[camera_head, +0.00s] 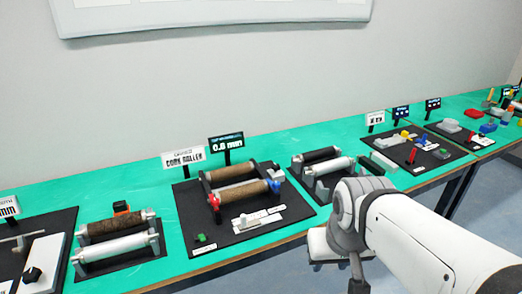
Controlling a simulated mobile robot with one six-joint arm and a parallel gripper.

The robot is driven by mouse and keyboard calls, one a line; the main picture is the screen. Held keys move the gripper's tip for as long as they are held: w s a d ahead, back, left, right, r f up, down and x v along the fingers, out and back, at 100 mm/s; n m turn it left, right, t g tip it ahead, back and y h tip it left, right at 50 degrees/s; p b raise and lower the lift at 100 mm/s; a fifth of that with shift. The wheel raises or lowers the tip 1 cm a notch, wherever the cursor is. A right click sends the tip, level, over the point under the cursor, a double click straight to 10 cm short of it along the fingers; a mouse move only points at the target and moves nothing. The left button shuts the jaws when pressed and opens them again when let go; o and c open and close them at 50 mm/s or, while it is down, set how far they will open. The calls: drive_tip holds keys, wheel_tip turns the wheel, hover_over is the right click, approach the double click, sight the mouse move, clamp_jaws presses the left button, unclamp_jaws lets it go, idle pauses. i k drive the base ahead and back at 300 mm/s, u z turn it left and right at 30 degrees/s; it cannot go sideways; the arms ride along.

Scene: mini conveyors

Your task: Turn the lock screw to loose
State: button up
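I cannot tell for sure which part is the lock screw. A mini conveyor with two brown rollers stands on the middle black board (203,240). A small white slider piece (243,220) and a green block (201,238) lie in front. A black knob (32,274) sits on a white block at the lower left. My arm comes in from the lower right, and its wrist is right of the middle board. My gripper's fingertips are not visible.
Signs reading "CORK ROLLER" (183,157) and "0.8 mm" (227,143) stand behind the middle board. Another roller unit (118,238) is to its left and one (322,165) to its right. More boards with small parts line the green table (105,185) toward the right.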

sight(276, 167)
drive_tip(key=u, duration=0.05)
drive_tip(key=i, duration=1)
drive_tip(key=u, duration=0.05)
